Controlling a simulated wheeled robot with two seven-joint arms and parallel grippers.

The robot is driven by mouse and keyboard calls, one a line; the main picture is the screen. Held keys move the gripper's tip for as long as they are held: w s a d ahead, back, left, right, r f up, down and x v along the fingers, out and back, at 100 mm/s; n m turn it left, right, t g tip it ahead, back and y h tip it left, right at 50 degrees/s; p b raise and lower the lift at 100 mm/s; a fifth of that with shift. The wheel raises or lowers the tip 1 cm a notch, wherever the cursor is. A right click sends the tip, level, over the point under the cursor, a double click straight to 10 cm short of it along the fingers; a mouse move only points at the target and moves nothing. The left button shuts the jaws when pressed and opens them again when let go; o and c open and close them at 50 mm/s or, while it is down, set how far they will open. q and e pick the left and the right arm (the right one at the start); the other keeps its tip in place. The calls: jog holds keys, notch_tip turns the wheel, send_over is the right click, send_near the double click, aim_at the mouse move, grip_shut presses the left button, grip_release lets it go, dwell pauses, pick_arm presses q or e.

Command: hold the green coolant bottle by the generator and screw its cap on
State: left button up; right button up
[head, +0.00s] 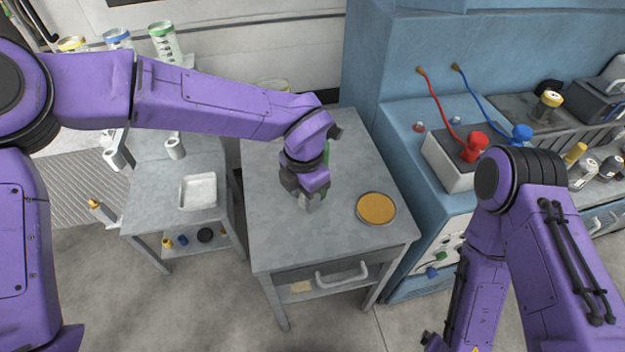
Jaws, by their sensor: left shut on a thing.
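My left gripper (306,192) reaches down over the grey table in the middle, its fingers pointing at the tabletop. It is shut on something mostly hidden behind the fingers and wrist. Green parts of what appears to be the green bottle (327,152) show just behind the wrist; the rest of it is hidden. I cannot make out its cap or whether one is on it. My right arm comes in at the lower right, and its gripper is not in view.
The grey table (275,235) has a round orange-topped disc (376,208) on its right side. A smaller side table (150,205) with a white tray (198,190) stands at left. A large blue cabinet (370,60) and a unit with red (474,146) and blue (520,136) connectors stand right.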

pick_arm(q)
jog(key=w+a+f+m, duration=0.1)
jog(key=a+m, duration=0.7)
jog(key=m, duration=0.5)
jog(key=w+a+f+m+b, duration=0.1)
jog(key=a+m, duration=0.7)
jog(key=m, duration=0.5)
jog(key=shift+w+f, duration=0.15)
jog(key=shift+w, duration=0.05)
